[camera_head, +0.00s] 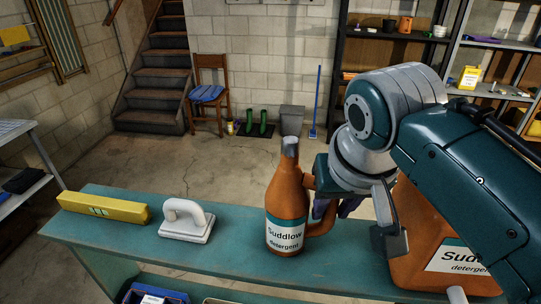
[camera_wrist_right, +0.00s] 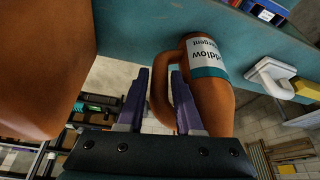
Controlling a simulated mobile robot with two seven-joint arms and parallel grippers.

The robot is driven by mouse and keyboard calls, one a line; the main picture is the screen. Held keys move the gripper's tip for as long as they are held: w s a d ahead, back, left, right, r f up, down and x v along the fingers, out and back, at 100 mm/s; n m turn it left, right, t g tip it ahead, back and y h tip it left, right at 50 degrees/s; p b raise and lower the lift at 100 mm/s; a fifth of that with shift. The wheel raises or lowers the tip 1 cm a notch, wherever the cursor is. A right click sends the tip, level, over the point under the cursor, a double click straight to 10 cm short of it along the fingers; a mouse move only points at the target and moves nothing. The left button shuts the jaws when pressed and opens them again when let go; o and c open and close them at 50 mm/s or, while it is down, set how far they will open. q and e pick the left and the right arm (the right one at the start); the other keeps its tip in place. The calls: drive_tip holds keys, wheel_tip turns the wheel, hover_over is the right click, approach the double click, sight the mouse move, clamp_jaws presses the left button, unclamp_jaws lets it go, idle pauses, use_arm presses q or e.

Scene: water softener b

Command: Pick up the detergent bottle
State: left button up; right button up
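The orange-brown detergent bottle (camera_head: 287,200), with a white and teal "Suddlow detergent" label and grey cap, stands upright on the teal bench (camera_head: 225,255). Its handle faces right, toward my right gripper (camera_head: 333,207). In the right wrist view the bottle (camera_wrist_right: 209,95) shows with its loop handle (camera_wrist_right: 158,95) between the two purple fingers of my right gripper (camera_wrist_right: 160,100). The fingers are apart, with a gap visible beside the handle; whether either touches it I cannot tell. My left gripper is not in view.
A larger orange detergent container (camera_head: 425,240) stands on the bench to the right, partly hidden behind my right arm. A white-handled tool (camera_head: 187,221) and a yellow box (camera_head: 103,208) lie to the left. Shelves, a chair (camera_head: 208,90) and stairs are at the back.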

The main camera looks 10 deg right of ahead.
drive_tip(key=shift+x, duration=1.25)
clamp_jaws()
drive_tip(key=shift+r, duration=0.1)
idle(0.4)
